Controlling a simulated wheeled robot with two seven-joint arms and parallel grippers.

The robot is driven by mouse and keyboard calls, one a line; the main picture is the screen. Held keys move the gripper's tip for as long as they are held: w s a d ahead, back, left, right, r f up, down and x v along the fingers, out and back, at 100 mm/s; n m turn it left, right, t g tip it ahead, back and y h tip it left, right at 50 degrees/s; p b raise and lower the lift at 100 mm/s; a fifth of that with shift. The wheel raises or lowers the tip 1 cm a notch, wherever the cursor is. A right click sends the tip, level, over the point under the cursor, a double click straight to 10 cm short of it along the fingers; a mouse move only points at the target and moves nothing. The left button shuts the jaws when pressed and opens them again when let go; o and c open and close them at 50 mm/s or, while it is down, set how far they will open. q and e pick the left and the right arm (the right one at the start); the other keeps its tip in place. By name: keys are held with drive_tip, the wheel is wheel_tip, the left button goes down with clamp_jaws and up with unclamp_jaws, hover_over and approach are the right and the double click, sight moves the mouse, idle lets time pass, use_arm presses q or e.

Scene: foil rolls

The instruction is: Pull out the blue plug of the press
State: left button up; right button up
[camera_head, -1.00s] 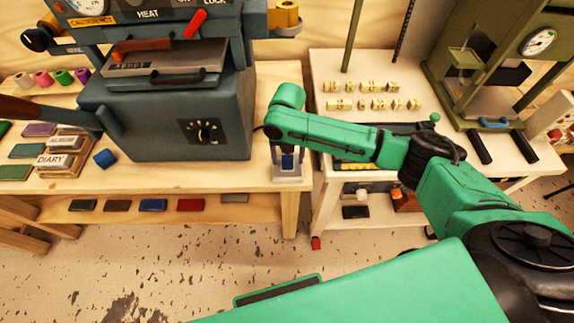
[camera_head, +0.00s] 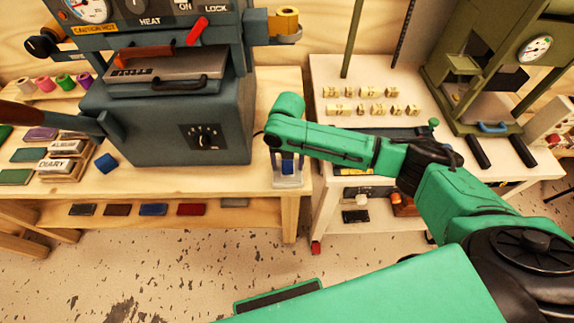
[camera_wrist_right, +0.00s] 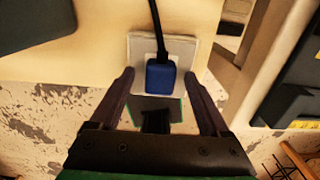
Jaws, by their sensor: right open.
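The blue plug (camera_head: 289,167) sits at the front right corner of the wooden bench, right of the press (camera_head: 170,115). In the right wrist view the blue plug (camera_wrist_right: 160,78) is on a pale socket plate (camera_wrist_right: 185,46), with a black cord running up from it. My right gripper (camera_wrist_right: 160,80) is open, its two fingers on either side of the plug with a gap on each side. In the head view my right gripper (camera_head: 288,165) points down at the plug, and the arm partly hides the area around it. My left gripper is not in view.
A small blue block (camera_head: 106,162) and label stacks (camera_head: 62,160) lie on the bench left of the press. A white table (camera_head: 400,85) with several small cream pieces and a green press (camera_head: 490,80) stand at right. The bench's front edge is close to the plug.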

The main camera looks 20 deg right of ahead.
sight(287, 164)
idle(0.5)
drive_tip(key=shift+p, duration=0.35)
clamp_jaws()
drive_tip(key=shift+r+p, duration=3)
drive_tip(key=shift+p, duration=0.35)
